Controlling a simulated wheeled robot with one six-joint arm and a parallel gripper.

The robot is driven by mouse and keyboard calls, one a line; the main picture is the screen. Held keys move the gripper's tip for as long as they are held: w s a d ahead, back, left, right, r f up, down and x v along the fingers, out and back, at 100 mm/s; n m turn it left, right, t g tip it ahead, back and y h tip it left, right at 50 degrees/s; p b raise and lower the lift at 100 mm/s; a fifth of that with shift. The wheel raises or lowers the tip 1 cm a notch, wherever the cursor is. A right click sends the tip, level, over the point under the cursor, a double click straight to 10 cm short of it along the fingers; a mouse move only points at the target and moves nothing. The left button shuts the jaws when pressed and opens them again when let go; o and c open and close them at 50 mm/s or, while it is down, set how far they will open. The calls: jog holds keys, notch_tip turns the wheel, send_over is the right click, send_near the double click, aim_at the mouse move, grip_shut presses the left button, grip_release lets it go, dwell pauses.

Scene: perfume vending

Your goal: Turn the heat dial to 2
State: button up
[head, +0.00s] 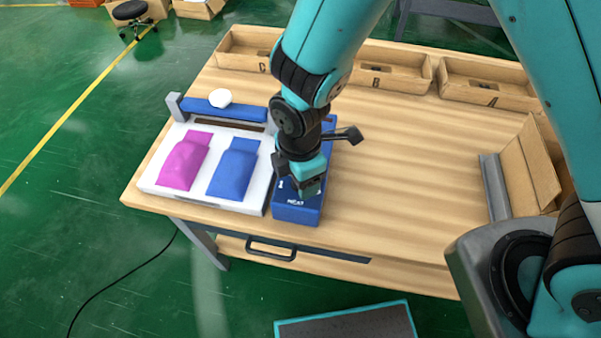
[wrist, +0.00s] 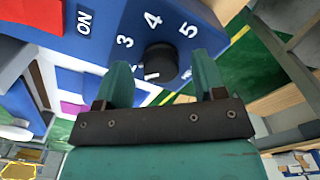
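The blue heat box (head: 297,212) sits near the table's front edge, with "HEAT" on its top. In the wrist view its blue panel (wrist: 108,52) shows "ON", 3, 4 and 5. The round black heat dial (wrist: 161,62) has a white mark on its lower left side; the number it points to cannot be read. Other numbers are hidden, likely by a finger. My gripper (head: 311,187) points down over the box. In the wrist view its teal fingers (wrist: 163,75) are apart, one on each side of the dial, with gaps visible; contact is not seen.
A white press bed (head: 204,198) with a magenta bag (head: 184,162) and a blue bag (head: 234,169) lies left of the box. Cardboard bins (head: 393,82) marked C, B and A line the back. An open carton (head: 528,165) stands at right. The table's middle right is clear.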

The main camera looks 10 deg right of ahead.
notch_tip(320, 180, up, 17)
jog(key=shift+r+b, duration=0.2)
jog(key=shift+b, duration=0.25)
dwell(0.6)
jog(key=s+d+r+m+y, duration=0.4)
jog(key=s+d+r+m, duration=0.3)
jog(key=m, duration=0.8)
jog(key=s+d, duration=0.3)
jog(key=shift+s, duration=0.2)
